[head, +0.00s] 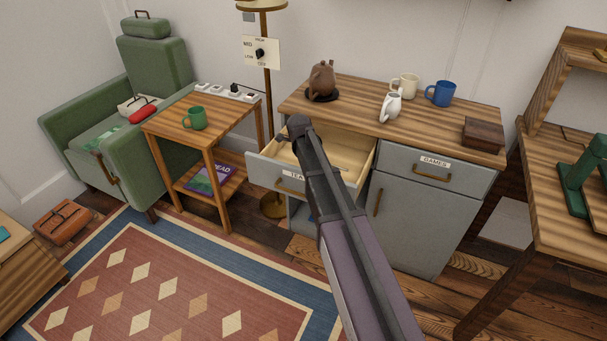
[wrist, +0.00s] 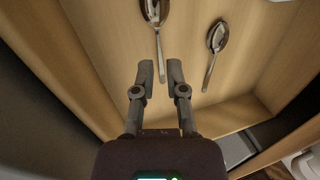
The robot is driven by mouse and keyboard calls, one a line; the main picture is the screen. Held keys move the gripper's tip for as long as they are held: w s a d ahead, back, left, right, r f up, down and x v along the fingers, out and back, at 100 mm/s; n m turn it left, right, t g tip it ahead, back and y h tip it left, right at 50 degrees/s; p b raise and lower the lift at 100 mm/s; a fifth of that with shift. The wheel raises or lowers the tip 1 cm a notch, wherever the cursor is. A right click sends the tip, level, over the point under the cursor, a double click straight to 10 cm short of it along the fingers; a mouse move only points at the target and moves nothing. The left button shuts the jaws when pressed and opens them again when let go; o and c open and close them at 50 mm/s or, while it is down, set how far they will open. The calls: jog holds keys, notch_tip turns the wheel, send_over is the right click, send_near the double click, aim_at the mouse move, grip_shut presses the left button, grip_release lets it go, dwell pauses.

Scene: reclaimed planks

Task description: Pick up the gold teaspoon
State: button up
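The open drawer (head: 345,165) of the grey cabinet has a label starting "TEA". In the wrist view two spoons lie on its wooden floor. The larger spoon (wrist: 156,12) is at the top, cut off by the frame edge, its handle pointing down toward my gripper. The smaller spoon (wrist: 218,38) lies to the right. Both look silvery-brown; I cannot clearly tell which is gold. My gripper (wrist: 160,73) is open, and the end of the larger spoon's handle appears between its fingertips. Whether they touch it, I cannot tell. In the head view my arm hides part of the drawer.
The cabinet top (head: 340,95) holds a brown teapot (head: 322,80), a white jug (head: 391,105), a cream mug (head: 405,86), a blue mug (head: 440,93) and a wooden box (head: 483,134). A side table (head: 170,125) with a green mug (head: 194,117) stands left. Drawer walls surround my gripper.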

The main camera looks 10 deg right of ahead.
jog(key=shift+b+x, duration=2.05)
jog(key=shift+x, duration=0.2)
jog(key=shift+a, duration=0.1)
grip_shut()
